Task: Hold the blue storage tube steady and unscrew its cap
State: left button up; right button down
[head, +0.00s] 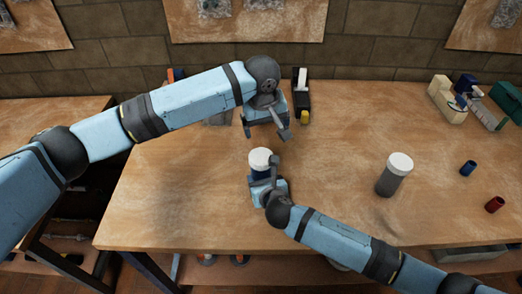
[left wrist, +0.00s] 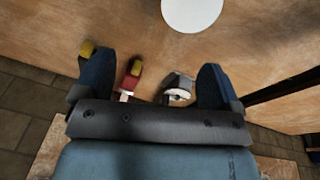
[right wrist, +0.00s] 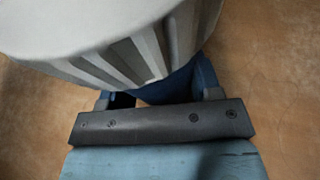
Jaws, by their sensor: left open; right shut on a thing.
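The blue storage tube (head: 258,174) stands upright near the middle of the table, mostly hidden by my right gripper. Its white cap (head: 260,157) is on top, and fills the upper left of the right wrist view (right wrist: 100,45), showing its ridged side. My right gripper (head: 265,175) is shut on the tube's body, just below the cap. My left gripper (head: 266,132) is open and empty, behind the cap and apart from it. The cap also shows at the top edge of the left wrist view (left wrist: 192,12), beyond the fingertips.
A grey tube with a white cap (head: 393,176) stands to the right. Small blue (head: 467,168) and red (head: 494,204) cups are near the right side. A black and yellow tool (head: 301,97) lies at the back edge. The table between is clear.

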pick_arm(q)
jog(key=w+d+r+m+t+h, duration=0.75)
jog(key=w+r+m+t, duration=0.3)
jog(key=m, duration=0.45)
jog(key=s+d+r+m+g+h, duration=0.2)
jog(key=s+d+r+m+h, duration=0.15)
jog(key=m, duration=0.75)
jog(key=s+d+r+m+g+h, duration=0.3)
jog(key=m+h, duration=0.2)
jog(key=m, duration=0.6)
jog(key=s+d+f+m+g+y, duration=0.15)
jog(key=s+m+g, duration=0.25)
jog(key=m, duration=0.4)
jog(key=s+a+f+m+g, duration=0.1)
jog(key=s+f+m+g, duration=0.25)
jog(key=m, duration=0.45)
jog(key=m+y, duration=1.5)
jog(key=m, duration=0.6)
send_over(261, 156)
jog(key=f, duration=1.2)
jog(key=shift+s+d+f, duration=0.1)
jog(key=shift+d, duration=0.3)
jog(key=shift+a+f+m, duration=0.15)
jog(key=shift+a+m, duration=0.2)
jog(key=shift+m, duration=0.05)
jog(key=shift+a+f, duration=0.1)
jog(key=shift+f, duration=3.8)
